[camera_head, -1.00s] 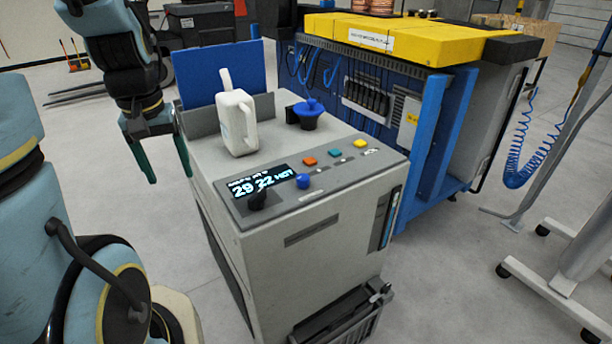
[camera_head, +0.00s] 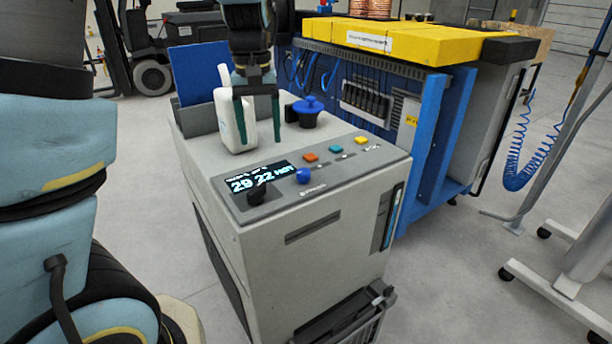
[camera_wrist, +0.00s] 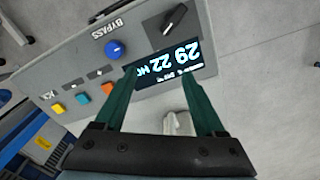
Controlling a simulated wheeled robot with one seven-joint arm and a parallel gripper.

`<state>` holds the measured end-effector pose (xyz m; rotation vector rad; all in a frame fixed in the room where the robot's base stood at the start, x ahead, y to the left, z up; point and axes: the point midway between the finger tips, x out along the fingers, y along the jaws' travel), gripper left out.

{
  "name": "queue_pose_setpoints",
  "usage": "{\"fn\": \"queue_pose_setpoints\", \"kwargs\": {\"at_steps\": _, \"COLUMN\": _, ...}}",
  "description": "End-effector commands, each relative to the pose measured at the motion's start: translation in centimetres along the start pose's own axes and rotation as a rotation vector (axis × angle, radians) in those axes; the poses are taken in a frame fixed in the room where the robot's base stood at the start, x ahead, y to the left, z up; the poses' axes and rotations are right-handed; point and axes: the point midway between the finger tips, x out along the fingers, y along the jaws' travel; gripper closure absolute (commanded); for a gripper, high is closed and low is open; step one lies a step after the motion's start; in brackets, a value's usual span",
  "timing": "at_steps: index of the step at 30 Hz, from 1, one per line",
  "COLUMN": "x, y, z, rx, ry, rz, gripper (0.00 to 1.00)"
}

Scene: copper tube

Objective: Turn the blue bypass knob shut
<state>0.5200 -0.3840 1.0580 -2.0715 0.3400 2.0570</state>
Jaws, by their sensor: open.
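The blue bypass knob (camera_head: 303,176) is on the sloped front panel of the grey machine (camera_head: 300,262), right of the lit display (camera_head: 259,177). In the wrist view the blue knob (camera_wrist: 114,49) sits beside the word BYPASS, up and left of the fingertips. My gripper (camera_head: 258,143) points down over the machine top, behind the panel, with its green fingers apart and nothing held. In the wrist view my gripper (camera_wrist: 158,74) has its fingertips in front of the display. No finger appears to touch the knob.
A white jug (camera_head: 226,118) stands on the machine top, partly behind a finger. A blue-topped black fitting (camera_head: 308,109) stands right of my gripper. A black knob (camera_head: 257,193) and orange, teal and yellow buttons (camera_head: 335,149) flank the bypass knob. A blue plate (camera_head: 199,72) rises behind.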

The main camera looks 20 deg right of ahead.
Motion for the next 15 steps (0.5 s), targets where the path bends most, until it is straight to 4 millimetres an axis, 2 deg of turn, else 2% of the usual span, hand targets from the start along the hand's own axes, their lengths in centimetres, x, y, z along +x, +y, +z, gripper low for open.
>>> {"fn": "queue_pose_setpoints", "kwargs": {"at_steps": 1, "x": 0.3, "y": 1.9, "z": -0.2, "rx": 0.025, "ry": -0.002, "rz": -0.004, "gripper": 0.28}}
{"fn": "queue_pose_setpoints", "kwargs": {"at_steps": 6, "x": -0.2, "y": 6.3, "z": -0.5, "rx": 0.07, "ry": -0.009, "rz": -0.013, "gripper": 0.28}}
{"fn": "queue_pose_setpoints", "kwargs": {"at_steps": 10, "x": -0.5, "y": 8.1, "z": -0.4, "rx": 0.087, "ry": -0.011, "rz": -0.018, "gripper": 0.28}}
{"fn": "queue_pose_setpoints", "kwargs": {"at_steps": 15, "x": 0.0, "y": 8.5, "z": -0.3, "rx": 0.091, "ry": -0.013, "rz": -0.02, "gripper": 0.28}}
